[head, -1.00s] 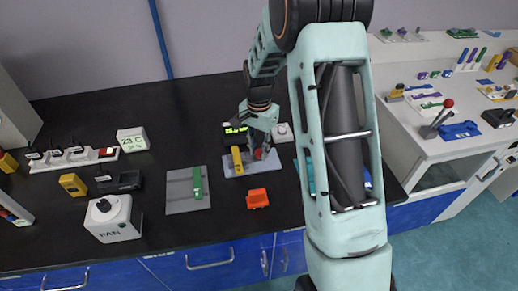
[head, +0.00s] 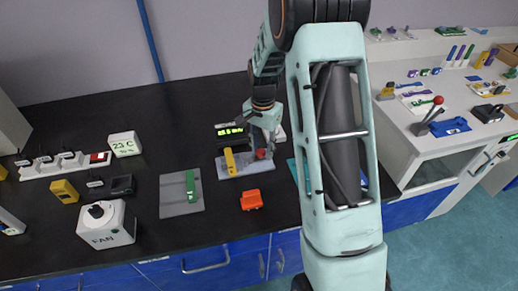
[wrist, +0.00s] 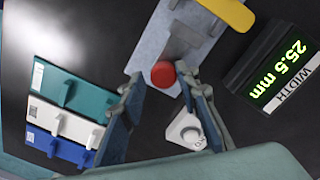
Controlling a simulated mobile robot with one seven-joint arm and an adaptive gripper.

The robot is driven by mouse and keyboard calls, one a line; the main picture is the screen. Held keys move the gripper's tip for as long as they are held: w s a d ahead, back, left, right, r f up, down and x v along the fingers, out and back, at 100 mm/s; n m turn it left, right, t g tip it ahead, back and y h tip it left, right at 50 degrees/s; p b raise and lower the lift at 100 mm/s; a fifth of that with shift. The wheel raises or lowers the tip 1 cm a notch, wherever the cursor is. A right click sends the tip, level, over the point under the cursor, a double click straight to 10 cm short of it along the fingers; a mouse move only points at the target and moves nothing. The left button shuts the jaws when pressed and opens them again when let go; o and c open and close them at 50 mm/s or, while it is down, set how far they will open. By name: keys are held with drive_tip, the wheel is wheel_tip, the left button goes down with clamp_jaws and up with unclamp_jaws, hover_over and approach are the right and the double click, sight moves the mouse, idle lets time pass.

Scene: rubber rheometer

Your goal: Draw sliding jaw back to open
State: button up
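The width fixture has a pale grey base (head: 237,170) on the dark bench, with a yellow fixed jaw (head: 230,160) at its left. The sliding jaw (wrist: 184,40) is a grey block topped by a round red knob (wrist: 163,74). A visible gap separates it from the yellow jaw in the wrist view (wrist: 228,12). The width display (wrist: 280,68) reads 25.5 mm.
A white device with a round knob (wrist: 190,130) stands close to my right finger. Teal, white and blue blocks (wrist: 62,120) lie to the left in the wrist view. An orange block (head: 251,200) and a grey plate with a green piece (head: 175,205) sit near the fixture.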

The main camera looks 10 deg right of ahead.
sight(262, 151)
drive_tip(key=shift+o, duration=0.9)
wheel_tip(262, 151, up, 12)
drive_tip(key=shift+r, duration=0.1)
